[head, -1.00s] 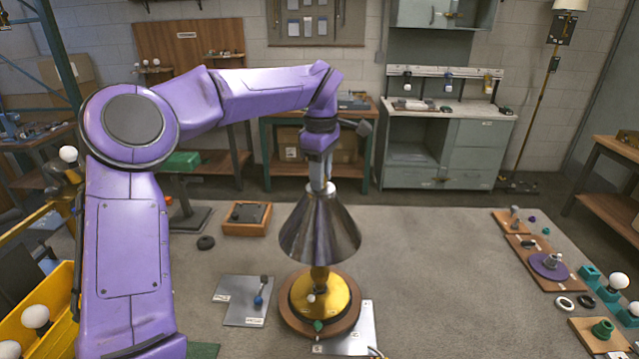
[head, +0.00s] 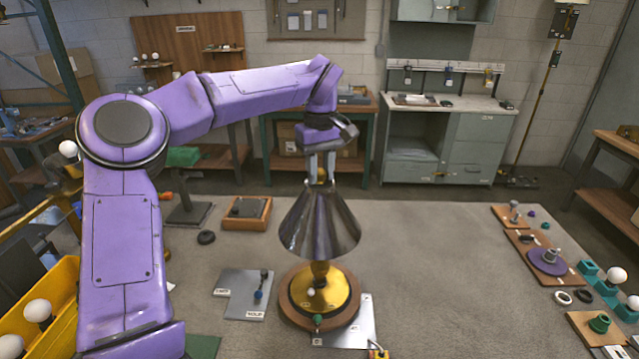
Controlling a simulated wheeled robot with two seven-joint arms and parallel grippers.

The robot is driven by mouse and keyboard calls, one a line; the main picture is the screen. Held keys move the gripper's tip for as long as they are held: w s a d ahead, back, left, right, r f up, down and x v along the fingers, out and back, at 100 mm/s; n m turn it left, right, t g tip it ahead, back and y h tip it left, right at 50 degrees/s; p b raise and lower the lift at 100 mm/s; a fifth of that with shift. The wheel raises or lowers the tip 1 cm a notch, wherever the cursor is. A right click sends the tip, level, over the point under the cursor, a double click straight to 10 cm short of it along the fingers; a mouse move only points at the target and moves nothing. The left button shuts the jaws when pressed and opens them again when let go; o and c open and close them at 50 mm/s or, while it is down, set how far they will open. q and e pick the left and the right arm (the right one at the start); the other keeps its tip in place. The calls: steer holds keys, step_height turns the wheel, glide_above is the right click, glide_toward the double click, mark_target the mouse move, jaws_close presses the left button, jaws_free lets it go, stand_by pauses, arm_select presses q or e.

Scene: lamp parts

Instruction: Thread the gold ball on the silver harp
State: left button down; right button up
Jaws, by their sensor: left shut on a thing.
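The lamp stands upright on the grey table, with a silver cone shade (head: 320,226) over a gold base (head: 337,296) on a round wooden disc (head: 290,304). My left gripper (head: 321,180) points straight down over the top of the shade. Its two fingers are shut on the gold ball (head: 321,173), which shows between them. The fingertips are at or just above the shade's top opening; I cannot tell whether the ball touches anything. The silver harp is not distinguishable, with the shade and fingers in the way. My right gripper is not in view.
A grey plate (head: 232,308) with a small blue-tipped part lies left of the lamp. Boards with parts, including a purple disc (head: 546,264), line the right edge. The table between is clear.

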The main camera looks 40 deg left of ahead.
arm_select(q)
steer(key=m, duration=0.5)
steer(key=shift+s+f+m, duration=0.1)
steer(key=shift+f+m, duration=0.25)
steer(key=shift+m, duration=0.05)
steer(key=c, duration=0.9)
jaws_free()
steer(key=shift+c, duration=0.2)
steer(key=shift+r, duration=0.15)
